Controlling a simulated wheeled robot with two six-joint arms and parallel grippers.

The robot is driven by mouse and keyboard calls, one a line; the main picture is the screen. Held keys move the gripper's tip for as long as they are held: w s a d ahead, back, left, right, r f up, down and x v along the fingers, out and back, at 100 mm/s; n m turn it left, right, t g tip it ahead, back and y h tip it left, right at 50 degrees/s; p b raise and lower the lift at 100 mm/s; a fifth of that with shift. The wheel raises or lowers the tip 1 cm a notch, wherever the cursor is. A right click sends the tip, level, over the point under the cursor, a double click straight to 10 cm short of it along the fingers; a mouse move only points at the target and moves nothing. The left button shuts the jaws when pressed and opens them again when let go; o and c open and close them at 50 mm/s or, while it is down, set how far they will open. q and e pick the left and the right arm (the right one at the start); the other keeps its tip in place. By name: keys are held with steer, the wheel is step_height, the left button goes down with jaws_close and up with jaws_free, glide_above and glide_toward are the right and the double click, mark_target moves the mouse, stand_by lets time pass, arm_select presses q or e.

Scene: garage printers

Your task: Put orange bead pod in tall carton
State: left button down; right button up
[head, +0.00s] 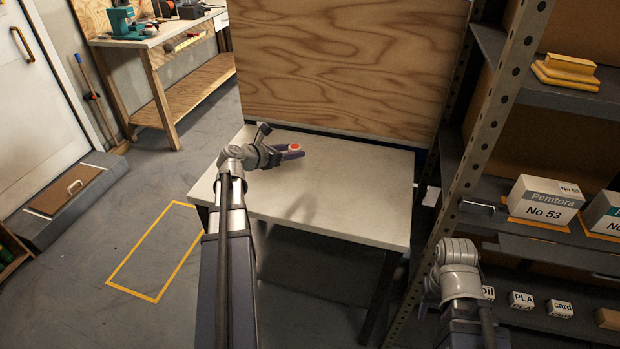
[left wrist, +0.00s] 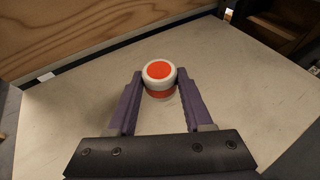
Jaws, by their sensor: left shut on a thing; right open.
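The orange bead pod (left wrist: 159,72) is a small white round pod with an orange top and an orange band. My left gripper (left wrist: 158,85) is shut on it, with a purple finger on each side. In the head view the orange bead pod (head: 294,147) shows at the tips of my left gripper (head: 289,152), over the pale table. I cannot tell for sure how far it is above the surface. My right arm is at the lower right of the head view, but its gripper fingers do not show. I see no thing that is clearly the tall carton.
The pale table (head: 360,185) is otherwise bare, with a plywood panel (head: 345,60) behind it. A metal shelf rack at right holds a white Pemtora box (head: 543,200), small labelled boxes (head: 521,300) and yellow blocks (head: 568,70). A workbench (head: 150,38) stands at back left. Floor at left is open.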

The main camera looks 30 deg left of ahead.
arm_select(q)
steer(key=b, duration=0.6)
glide_above(293, 183)
steer(key=shift+s+f, duration=0.1)
steer(key=shift+f, duration=3.05)
step_height(293, 183, down, 4)
steer(key=b, duration=0.4)
steer(key=shift+r, duration=0.15)
steer(key=shift+c, duration=1.5)
jaws_free()
